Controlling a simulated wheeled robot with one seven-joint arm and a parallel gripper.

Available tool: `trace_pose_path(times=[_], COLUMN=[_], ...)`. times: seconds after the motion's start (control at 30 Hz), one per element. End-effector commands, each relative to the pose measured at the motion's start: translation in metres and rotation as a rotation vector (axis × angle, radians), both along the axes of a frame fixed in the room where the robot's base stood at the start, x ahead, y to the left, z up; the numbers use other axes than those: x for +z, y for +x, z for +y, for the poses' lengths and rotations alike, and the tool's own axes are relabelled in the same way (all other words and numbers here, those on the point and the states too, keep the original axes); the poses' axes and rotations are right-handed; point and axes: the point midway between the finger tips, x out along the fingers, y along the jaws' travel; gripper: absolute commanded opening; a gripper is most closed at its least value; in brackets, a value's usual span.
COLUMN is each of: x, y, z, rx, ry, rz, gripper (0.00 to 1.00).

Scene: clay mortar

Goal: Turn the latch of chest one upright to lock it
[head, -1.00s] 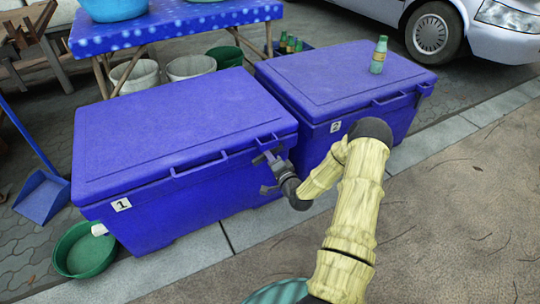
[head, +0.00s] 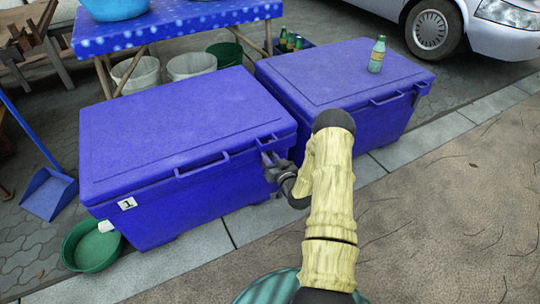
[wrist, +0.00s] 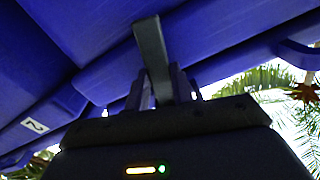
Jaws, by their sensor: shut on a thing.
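Chest one (head: 185,135) is the left blue chest with a "1" label, and its lid is down. My gripper (head: 271,167) is at the right end of its front face, just below the lid edge. In the wrist view my gripper (wrist: 163,90) is shut on a grey bar, the latch (wrist: 151,48), which stands up between the two fingers against the blue chest. In the head view the fingers and wrist largely hide the latch, so its exact angle is hard to tell there.
Chest two (head: 345,85) stands close on the right with a green bottle (head: 377,54) on its lid. Its "2" label (wrist: 35,125) shows in the wrist view. A green basin (head: 92,247) and blue dustpan (head: 47,194) lie at left. The pavement in front is open.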

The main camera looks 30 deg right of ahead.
Motion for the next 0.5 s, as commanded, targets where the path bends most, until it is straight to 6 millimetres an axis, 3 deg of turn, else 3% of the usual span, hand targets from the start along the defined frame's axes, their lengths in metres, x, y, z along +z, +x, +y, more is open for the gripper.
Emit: trace_pose_path(times=[0.5], x=[-0.0020], y=[-0.0012], z=[0.0009], rx=[0.003], ry=[-0.280], rz=[-0.003], gripper=[0.01])
